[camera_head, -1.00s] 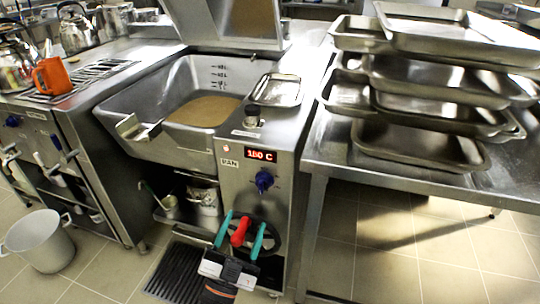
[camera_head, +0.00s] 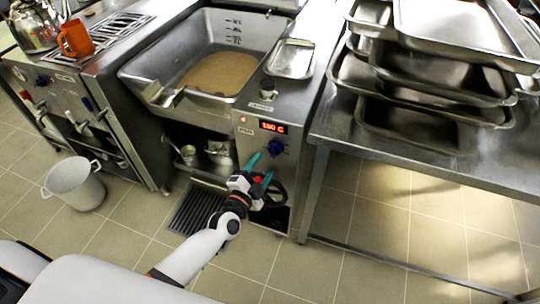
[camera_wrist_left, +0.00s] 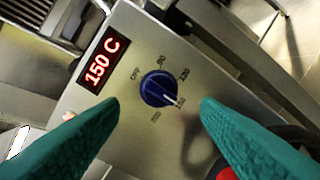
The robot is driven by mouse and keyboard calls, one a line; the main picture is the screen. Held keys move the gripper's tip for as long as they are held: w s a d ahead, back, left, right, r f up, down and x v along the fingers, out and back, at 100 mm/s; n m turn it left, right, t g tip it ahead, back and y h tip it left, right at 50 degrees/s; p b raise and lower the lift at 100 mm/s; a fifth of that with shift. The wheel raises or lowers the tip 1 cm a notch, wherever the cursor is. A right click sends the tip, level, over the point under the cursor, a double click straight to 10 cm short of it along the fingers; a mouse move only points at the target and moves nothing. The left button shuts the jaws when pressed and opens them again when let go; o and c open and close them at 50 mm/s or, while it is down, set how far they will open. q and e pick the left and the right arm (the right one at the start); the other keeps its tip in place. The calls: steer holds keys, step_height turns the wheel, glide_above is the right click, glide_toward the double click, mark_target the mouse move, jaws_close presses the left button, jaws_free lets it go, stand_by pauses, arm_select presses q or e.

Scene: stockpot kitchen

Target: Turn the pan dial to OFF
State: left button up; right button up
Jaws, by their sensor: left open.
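The blue pan dial (camera_head: 277,147) is on the steel front panel of the tilting pan (camera_head: 140,76). In the left wrist view the dial (camera_wrist_left: 155,84) shows clearly, its white pointer toward the lower right, away from the OFF mark at its upper left. A red display (camera_wrist_left: 98,62) above it reads 150 C. My left gripper (camera_head: 265,162) is open, its teal fingers just below the dial in the head view. In the left wrist view the fingers spread to either side of the dial, with no visible contact. My right gripper is not in view.
A black handwheel (camera_head: 277,193) with a red knob sits below the dial, close to my gripper. A steel table (camera_head: 400,150) with stacked trays (camera_head: 430,75) stands to the right. Floor in front is clear.

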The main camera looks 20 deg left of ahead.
mark_target(274, 151)
arm_select(q)
steer(key=w, duration=0.3)
steer(key=w+d, duration=0.1)
steer(key=w, duration=0.1)
steer(key=shift+w, duration=0.1)
steer(key=shift+a, duration=0.1)
steer(key=c, duration=1)
steer(key=shift+b, duration=0.3)
